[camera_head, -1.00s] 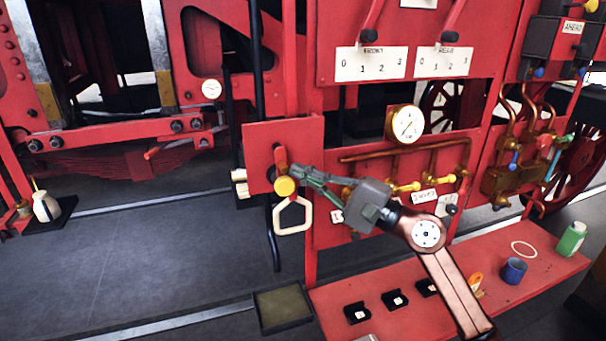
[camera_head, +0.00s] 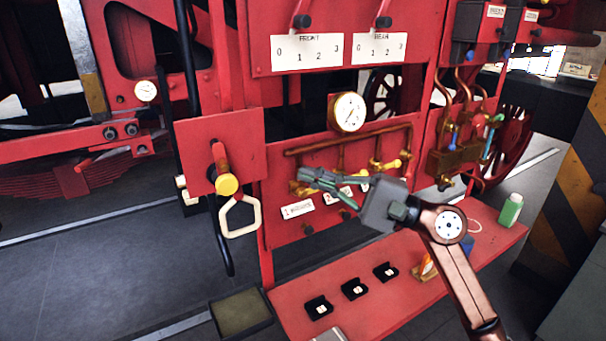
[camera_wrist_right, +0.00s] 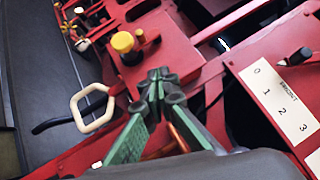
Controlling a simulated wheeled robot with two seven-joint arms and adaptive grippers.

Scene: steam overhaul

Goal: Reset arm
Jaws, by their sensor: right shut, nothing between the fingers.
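My right gripper (camera_head: 312,181) is shut and empty. In the head view it points left, in front of the red panel with brass piping, to the right of the yellow knob (camera_head: 227,184). A cream ring handle (camera_head: 241,216) hangs below that knob. In the right wrist view my green-and-grey fingers (camera_wrist_right: 160,82) are closed together, with the yellow knob (camera_wrist_right: 123,42) above left of them and the cream handle (camera_wrist_right: 90,108) to their left. My left gripper does not show in either view.
A round gauge (camera_head: 348,112) sits above the brass pipes (camera_head: 350,138). A red bench (camera_head: 385,300) below carries several small black holders and a green bottle (camera_head: 511,209). A shallow tray (camera_head: 241,312) lies at lower left. The grey floor (camera_head: 100,260) at left is clear.

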